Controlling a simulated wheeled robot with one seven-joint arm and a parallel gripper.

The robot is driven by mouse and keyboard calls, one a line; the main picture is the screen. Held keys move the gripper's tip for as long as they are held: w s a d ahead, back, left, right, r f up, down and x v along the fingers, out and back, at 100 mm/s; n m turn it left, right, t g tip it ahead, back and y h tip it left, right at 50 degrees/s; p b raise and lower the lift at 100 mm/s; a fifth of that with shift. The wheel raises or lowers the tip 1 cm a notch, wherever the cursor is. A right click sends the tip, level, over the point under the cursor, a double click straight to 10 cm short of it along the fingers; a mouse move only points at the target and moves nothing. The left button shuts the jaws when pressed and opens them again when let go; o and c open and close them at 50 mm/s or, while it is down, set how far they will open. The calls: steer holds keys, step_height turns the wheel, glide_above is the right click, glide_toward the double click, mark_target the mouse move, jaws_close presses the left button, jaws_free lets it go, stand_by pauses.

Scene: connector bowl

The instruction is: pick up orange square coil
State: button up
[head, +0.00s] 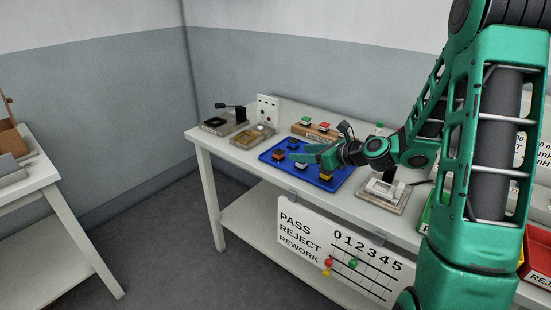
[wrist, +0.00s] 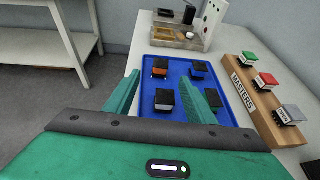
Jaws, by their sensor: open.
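In the head view an orange block (head: 279,155) shows at the tray's left side. My gripper (wrist: 160,86) is open and empty, its green fingers reaching over the tray. The coil appears beyond and between the fingertips, apart from them. In the head view my gripper (head: 302,154) hangs over the tray and hides part of it.
The MASTERS rack (wrist: 262,95) stands to the right. Fixtures (wrist: 177,38) stand beyond the tray. A lettered board (head: 340,248) hangs on the table front.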

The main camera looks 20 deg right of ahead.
mark_target(281, 153)
steer(key=x, duration=0.5)
steer(key=shift+w+a, duration=0.15)
steer(key=shift+w, duration=0.15)
steer(key=shift+f+x, duration=0.2)
steer(key=shift+x, duration=2.45)
steer(key=shift+s, duration=0.1)
steer(key=c, duration=1.2)
